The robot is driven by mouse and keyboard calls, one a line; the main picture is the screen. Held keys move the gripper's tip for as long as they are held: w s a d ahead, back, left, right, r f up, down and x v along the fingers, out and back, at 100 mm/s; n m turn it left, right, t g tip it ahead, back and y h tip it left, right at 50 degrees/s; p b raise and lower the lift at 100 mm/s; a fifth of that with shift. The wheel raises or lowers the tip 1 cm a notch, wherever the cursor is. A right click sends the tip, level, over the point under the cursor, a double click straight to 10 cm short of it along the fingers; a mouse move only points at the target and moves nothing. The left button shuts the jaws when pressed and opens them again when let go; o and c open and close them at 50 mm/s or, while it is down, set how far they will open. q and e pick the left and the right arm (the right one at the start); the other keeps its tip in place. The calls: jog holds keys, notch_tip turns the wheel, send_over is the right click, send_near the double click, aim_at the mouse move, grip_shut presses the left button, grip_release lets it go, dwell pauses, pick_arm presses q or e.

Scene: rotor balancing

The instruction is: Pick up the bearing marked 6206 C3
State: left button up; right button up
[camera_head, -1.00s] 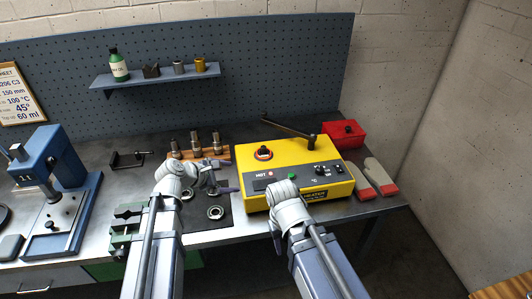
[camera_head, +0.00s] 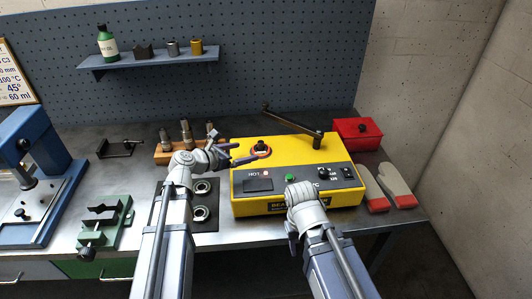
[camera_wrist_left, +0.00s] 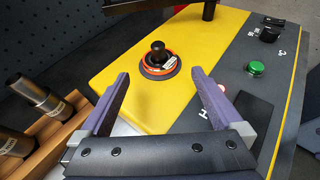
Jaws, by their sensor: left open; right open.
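Two ring-shaped steel bearings lie on a dark mat (camera_head: 207,233), one at the back (camera_head: 202,187) and one in front (camera_head: 200,212). Their markings are too small to read. On the yellow heater (camera_head: 330,150) sits a black knob with an orange-edged ring and a pale label (camera_head: 261,149); it also shows in the left wrist view (camera_wrist_left: 158,62), label unreadable. My left gripper (camera_head: 243,153) is open and empty beside this ring; its fingers (camera_wrist_left: 160,78) appear on either side of it in the left wrist view. My right gripper (camera_head: 293,240) hangs before the heater's front, fingers mostly hidden.
A wooden block with several cylinders (camera_head: 186,140) stands behind the mat. A green vise (camera_head: 103,222) and a blue press (camera_head: 30,170) are at left. A dark bar (camera_head: 292,124) lies across the heater. A red box (camera_head: 357,132) and gloves (camera_head: 390,185) are at right.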

aim_at(258, 149)
pick_arm(q)
jog(key=shift+b+x, duration=0.5)
jog(key=shift+x, duration=0.8)
jog(key=shift+w+d+f, duration=0.2)
jog(key=shift+w+f, duration=0.05)
jog(key=shift+w, duration=0.05)
jog(key=b+x, duration=0.2)
jog(key=x, duration=0.2)
jog(key=shift+w+f, duration=0.1)
jog(key=shift+w, duration=0.05)
jog(key=shift+c, duration=0.4)
jog(key=c, duration=1.4)
notch_tip(258, 149, up, 10)
jog(key=p, duration=1)
